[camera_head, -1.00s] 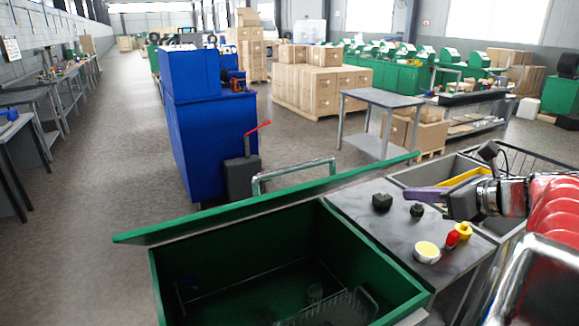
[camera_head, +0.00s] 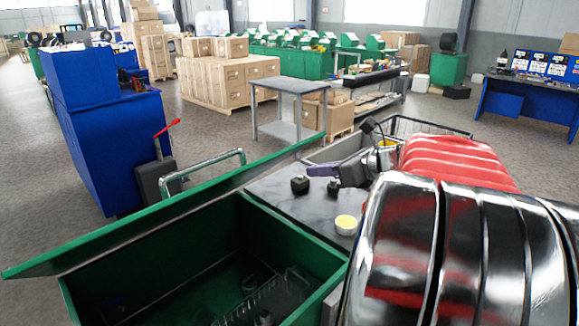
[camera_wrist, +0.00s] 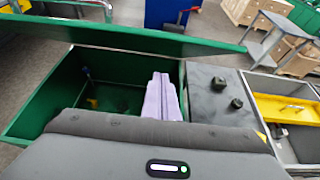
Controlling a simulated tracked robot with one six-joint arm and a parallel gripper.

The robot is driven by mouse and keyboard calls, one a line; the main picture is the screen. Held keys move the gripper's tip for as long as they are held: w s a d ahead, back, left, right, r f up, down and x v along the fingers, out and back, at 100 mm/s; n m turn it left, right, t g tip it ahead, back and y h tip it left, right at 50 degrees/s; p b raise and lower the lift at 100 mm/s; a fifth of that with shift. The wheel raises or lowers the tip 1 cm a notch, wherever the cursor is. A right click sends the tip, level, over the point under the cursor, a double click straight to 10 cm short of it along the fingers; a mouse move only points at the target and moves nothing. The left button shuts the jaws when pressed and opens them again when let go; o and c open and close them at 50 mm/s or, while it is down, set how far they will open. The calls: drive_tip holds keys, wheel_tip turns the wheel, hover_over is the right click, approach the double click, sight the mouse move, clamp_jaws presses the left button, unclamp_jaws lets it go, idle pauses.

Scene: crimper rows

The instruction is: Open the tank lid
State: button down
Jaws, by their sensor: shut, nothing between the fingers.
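The green tank (camera_head: 300,243) stands in the lower left of the head view, its dark inside exposed. Its green lid (camera_head: 100,241) is raised and tilted along the far side, with a metal handle (camera_head: 205,168) on its back. The wrist view shows the lid (camera_wrist: 130,38) across the top and the tank (camera_wrist: 45,92) below it. My gripper (camera_head: 312,170) is shut and empty, its purple fingers above the grey top beside the tank in the head view. It touches neither lid nor handle there. In the wrist view the fingers (camera_wrist: 162,97) overlap the tank opening.
A grey worktop (camera_head: 285,200) right of the tank carries two black knobs (camera_head: 300,184) and a yellow-white round item (camera_head: 346,225). A wire basket lies inside the tank. A blue cabinet (camera_head: 110,140) stands beyond the lid. Open floor lies further back.

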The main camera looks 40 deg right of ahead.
drive_tip(key=w+a, duration=0.1)
drive_tip(key=w, duration=0.6)
drive_tip(key=shift+r, duration=0.4)
drive_tip(key=shift+w, duration=0.1)
